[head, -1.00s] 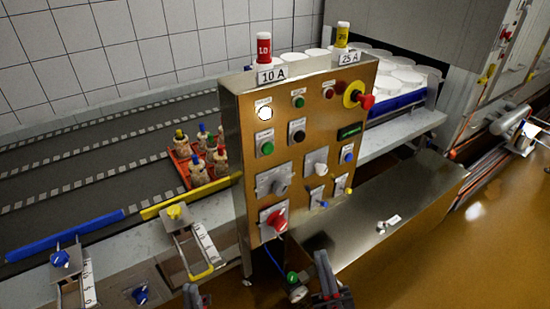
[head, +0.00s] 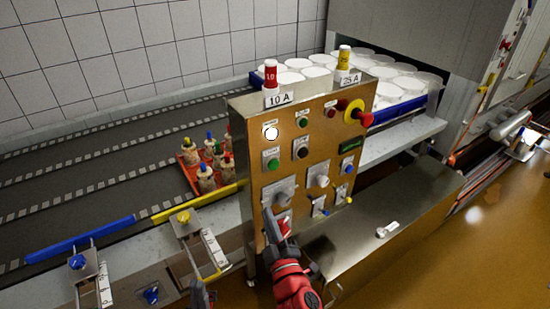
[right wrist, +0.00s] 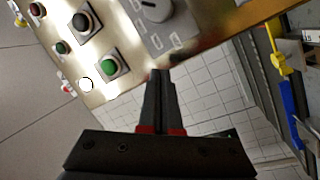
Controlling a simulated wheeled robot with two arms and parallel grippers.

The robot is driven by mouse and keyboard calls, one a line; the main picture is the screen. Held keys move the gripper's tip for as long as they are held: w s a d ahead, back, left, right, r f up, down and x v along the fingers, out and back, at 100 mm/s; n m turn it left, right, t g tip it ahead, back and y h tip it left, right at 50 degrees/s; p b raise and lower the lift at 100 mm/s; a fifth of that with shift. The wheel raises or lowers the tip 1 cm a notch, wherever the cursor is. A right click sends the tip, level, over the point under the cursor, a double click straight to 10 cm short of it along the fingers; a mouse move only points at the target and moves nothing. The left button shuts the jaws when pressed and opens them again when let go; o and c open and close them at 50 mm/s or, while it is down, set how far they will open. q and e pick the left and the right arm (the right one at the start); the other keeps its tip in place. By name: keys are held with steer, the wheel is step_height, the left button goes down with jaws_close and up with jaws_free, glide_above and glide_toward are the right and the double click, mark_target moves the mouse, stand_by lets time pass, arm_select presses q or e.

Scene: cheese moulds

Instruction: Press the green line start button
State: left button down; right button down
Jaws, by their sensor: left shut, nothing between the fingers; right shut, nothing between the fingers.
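The green button (head: 272,163) sits on a square plate at the left of the tan control panel (head: 262,205), just left of a black button (head: 301,148). It also shows in the right wrist view (right wrist: 108,68), to the left of and above my fingertips. My right gripper (head: 270,214) is shut and empty, raised before the lower left of the panel, below the green button. Its closed fingers (right wrist: 160,76) point toward the panel; I cannot tell the gap. My left gripper (head: 199,290) is shut and only partly seen at the bottom edge.
A lit white lamp (head: 271,132) sits above the green button. A grey rotary switch (head: 279,191) lies below it. A red emergency knob (head: 353,111) sticks out at the panel's upper right. A conveyor (head: 100,165) with a red crate (head: 188,170) runs at the left.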

mark_target(273, 164)
steer(key=s+d+r+m+h+p, duration=0.3)
steer(key=d+r+m+h, duration=0.3)
steer(key=r+h, duration=0.4)
steer(key=shift+d+m, duration=0.4)
steer(key=shift+d, duration=0.4)
steer(key=shift+r, duration=0.1)
steer(key=w+a, duration=0.5)
steer(key=w, duration=0.2)
steer(key=shift+b, duration=0.4)
steer(key=shift+a, duration=0.1)
steer(key=shift+w, duration=0.1)
stand_by(0.7)
